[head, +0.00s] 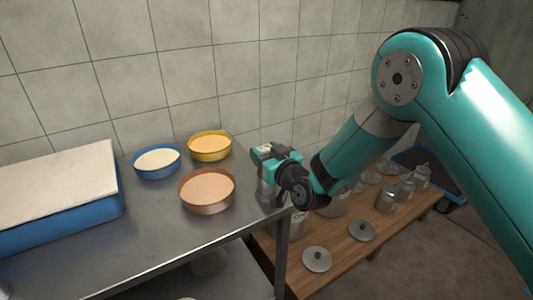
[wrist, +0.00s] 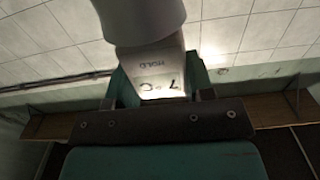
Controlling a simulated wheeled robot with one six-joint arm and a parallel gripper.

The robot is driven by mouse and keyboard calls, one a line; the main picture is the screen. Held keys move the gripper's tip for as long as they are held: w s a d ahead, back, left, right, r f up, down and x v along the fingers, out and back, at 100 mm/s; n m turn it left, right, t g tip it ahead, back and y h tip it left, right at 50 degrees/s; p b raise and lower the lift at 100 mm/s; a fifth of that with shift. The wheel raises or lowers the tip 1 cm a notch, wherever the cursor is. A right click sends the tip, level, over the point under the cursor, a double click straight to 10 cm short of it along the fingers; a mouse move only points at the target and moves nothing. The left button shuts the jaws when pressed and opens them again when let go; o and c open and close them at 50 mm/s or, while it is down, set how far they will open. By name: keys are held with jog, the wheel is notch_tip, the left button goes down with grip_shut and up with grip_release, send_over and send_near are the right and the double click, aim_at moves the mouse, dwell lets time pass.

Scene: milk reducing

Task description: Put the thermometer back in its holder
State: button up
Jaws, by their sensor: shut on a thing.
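The thermometer (wrist: 152,62) fills the upper middle of the wrist view. In the head view my gripper (head: 268,156) is over the right corner of the steel table, and the thermometer is too small or hidden to make out clearly there. A grey metal cylinder (head: 265,191) stands just below the gripper, partly hidden by my wrist. I cannot tell whether it is the holder.
On the steel table (head: 150,232) are a blue bowl (head: 157,163), a yellow bowl (head: 210,147), a copper-coloured bowl (head: 207,191) and a large blue tray (head: 60,222). A lower wooden table (head: 336,249) at right bears lids and metal vessels. A tiled wall rises behind.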

jog(key=shift+f, duration=0.3)
jog(key=o, duration=1.3)
jog(key=shift+c, duration=0.2)
